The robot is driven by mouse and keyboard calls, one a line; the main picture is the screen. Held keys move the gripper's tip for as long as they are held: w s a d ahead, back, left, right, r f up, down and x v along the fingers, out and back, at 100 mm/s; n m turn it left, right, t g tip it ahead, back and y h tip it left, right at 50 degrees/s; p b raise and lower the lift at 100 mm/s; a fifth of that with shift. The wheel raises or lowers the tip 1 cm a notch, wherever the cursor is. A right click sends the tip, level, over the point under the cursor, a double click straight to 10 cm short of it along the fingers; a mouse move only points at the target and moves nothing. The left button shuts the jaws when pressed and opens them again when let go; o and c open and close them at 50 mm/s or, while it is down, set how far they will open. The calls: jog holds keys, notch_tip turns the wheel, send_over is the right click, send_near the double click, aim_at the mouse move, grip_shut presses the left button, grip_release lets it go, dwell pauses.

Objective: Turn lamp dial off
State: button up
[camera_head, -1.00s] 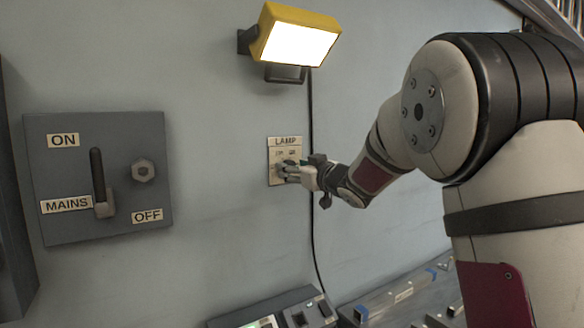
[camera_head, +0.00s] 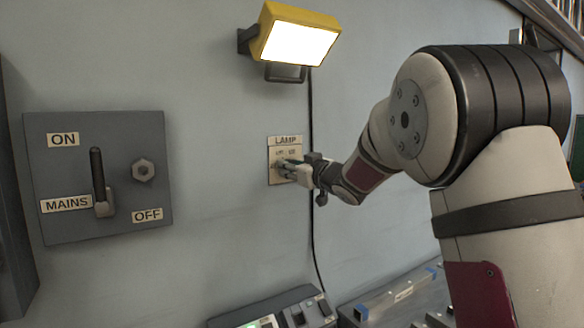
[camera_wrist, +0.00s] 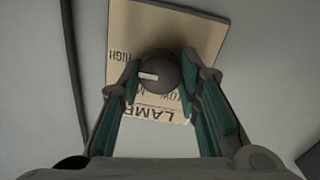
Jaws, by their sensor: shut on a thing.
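The lamp dial is a dark round knob (camera_wrist: 158,72) with a pale pointer mark, on a cream plate (camera_wrist: 205,28) lettered LAMP, seen upside down in the wrist view. My gripper (camera_wrist: 160,85) has one finger on each side of the knob and is shut on it. In the head view the plate (camera_head: 285,141) is on the wall and my gripper (camera_head: 283,168) reaches it from the right, hiding the dial. The yellow lamp (camera_head: 300,42) above is lit bright white.
A grey mains box (camera_head: 70,175) with a lever and ON and OFF labels is on the wall at left. A black cable (camera_head: 312,240) runs down the wall beside the plate. Equipment (camera_head: 285,312) stands below. The wall between box and plate is clear.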

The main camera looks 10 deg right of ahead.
jog(key=shift+f+n+b, duration=0.15)
jog(key=shift+n+b, duration=3.8)
jog(key=shift+n, duration=2)
jog(key=shift+f+n+b, duration=0.15)
jog(key=shift+n+b, duration=3.85)
jog(key=shift+n, duration=1.9)
jog(key=shift+f+n+b, duration=0.15)
jog(key=shift+n+b, duration=3.8)
jog(key=shift+n, duration=2)
